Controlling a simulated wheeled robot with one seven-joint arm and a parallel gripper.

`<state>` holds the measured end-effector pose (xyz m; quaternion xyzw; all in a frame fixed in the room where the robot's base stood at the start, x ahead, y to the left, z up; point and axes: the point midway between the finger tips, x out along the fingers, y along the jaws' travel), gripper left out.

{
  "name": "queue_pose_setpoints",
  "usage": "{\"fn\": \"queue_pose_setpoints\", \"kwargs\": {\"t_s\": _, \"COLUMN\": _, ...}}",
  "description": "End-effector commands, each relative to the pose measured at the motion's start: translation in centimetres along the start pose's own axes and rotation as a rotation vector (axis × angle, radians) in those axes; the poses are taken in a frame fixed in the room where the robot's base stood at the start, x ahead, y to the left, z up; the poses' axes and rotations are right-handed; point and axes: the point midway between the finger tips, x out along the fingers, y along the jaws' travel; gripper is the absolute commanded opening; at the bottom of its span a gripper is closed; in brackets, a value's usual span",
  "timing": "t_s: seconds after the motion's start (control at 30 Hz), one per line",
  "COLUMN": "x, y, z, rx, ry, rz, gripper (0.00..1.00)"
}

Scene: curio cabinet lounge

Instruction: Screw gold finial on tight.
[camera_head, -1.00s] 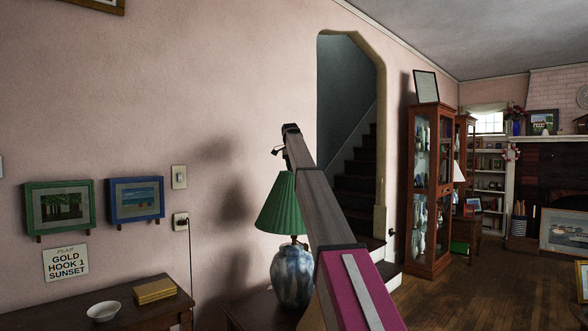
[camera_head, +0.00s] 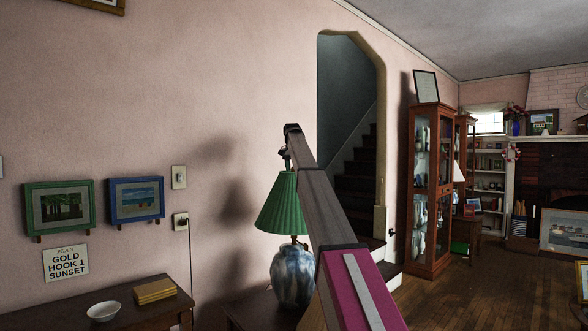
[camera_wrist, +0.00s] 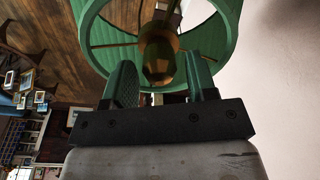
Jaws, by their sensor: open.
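The gold finial (camera_wrist: 158,62) shows in the wrist view, in the middle of the green lampshade's ring. My gripper (camera_wrist: 162,72) is open, with one finger on each side of the finial and a narrow gap showing at both sides. The green lampshade (camera_head: 281,207) sits on a blue and white lamp base (camera_head: 291,275) in the head view. There my gripper (camera_head: 286,160) is small, above the shade's top and partly hidden by my arm. The finial cannot be made out in the head view. How far it is screwed down cannot be told.
The lamp stands on a dark side table (camera_head: 245,310) against the pink wall. A glass cabinet (camera_head: 431,190) stands to the right, beyond the stair opening.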

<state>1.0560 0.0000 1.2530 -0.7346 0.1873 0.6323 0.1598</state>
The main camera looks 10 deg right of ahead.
Motion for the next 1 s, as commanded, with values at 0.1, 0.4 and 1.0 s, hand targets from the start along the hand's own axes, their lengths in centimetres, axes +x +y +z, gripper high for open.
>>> {"fn": "queue_pose_setpoints", "kwargs": {"t_s": 0.1, "x": 0.0, "y": 0.05, "z": 0.01, "rx": -0.075, "ry": 0.0, "rz": -0.011, "gripper": 0.52}}
{"fn": "queue_pose_setpoints", "kwargs": {"t_s": 0.4, "x": 0.0, "y": 0.06, "z": 0.0, "rx": -0.268, "ry": 0.001, "rz": -0.04, "gripper": 0.52}}
{"fn": "queue_pose_setpoints", "kwargs": {"t_s": 1.0, "x": 0.01, "y": 0.05, "z": -0.01, "rx": -0.655, "ry": 0.002, "rz": -0.099, "gripper": 0.52}}
